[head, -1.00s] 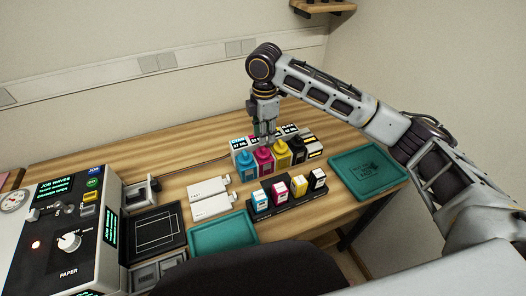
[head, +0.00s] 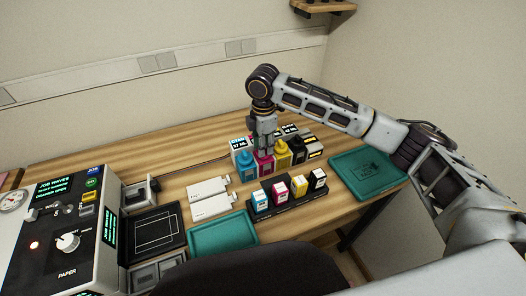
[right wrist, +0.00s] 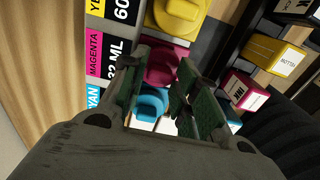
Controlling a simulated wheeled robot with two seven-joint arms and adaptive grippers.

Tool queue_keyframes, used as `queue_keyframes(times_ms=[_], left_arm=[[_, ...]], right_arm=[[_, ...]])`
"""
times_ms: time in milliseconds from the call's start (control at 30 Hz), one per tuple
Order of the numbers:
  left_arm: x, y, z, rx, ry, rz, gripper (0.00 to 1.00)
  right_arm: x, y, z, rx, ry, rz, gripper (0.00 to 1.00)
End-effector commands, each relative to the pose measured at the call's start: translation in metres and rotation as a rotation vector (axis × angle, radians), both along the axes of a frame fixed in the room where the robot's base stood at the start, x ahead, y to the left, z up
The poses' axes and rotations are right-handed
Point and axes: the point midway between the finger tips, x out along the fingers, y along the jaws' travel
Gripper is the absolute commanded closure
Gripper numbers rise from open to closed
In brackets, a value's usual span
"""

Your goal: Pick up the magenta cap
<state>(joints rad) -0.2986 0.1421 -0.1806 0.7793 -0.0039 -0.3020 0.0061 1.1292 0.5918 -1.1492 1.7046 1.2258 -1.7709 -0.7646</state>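The magenta bottle (head: 264,166) stands in a row of ink bottles, between the cyan bottle (head: 245,165) and the yellow bottle (head: 282,155). My right gripper (head: 264,148) points down over it and hides its top in the head view. In the right wrist view, the magenta cap (right wrist: 166,64) shows between the fingertips of my open right gripper (right wrist: 158,72). The fingers lie on either side of it; I cannot tell whether they touch it. The yellow cap (right wrist: 178,14) and cyan cap (right wrist: 150,104) are on either side. My left gripper is not in view.
A black rack (head: 287,206) with small ink cartridges stands in front of the bottles. One teal tray (head: 368,174) is at the right, another (head: 222,236) at the front. White cartridges (head: 210,206) lie left of the rack. A control box (head: 68,230) stands at far left.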

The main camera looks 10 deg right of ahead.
Motion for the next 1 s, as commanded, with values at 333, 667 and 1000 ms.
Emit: queue_keyframes(times_ms=[333, 667, 1000], left_arm=[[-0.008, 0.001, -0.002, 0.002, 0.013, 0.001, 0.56], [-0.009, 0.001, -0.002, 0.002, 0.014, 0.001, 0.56], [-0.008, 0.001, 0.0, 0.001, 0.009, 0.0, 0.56]], right_arm=[[0.0, 0.0, 0.0, 0.0, 0.0, 0.0, 0.88], [0.0, 0.001, 0.002, 0.001, -0.001, 0.001, 0.88], [0.0, 0.001, 0.03, 0.002, -0.002, 0.002, 0.88]])
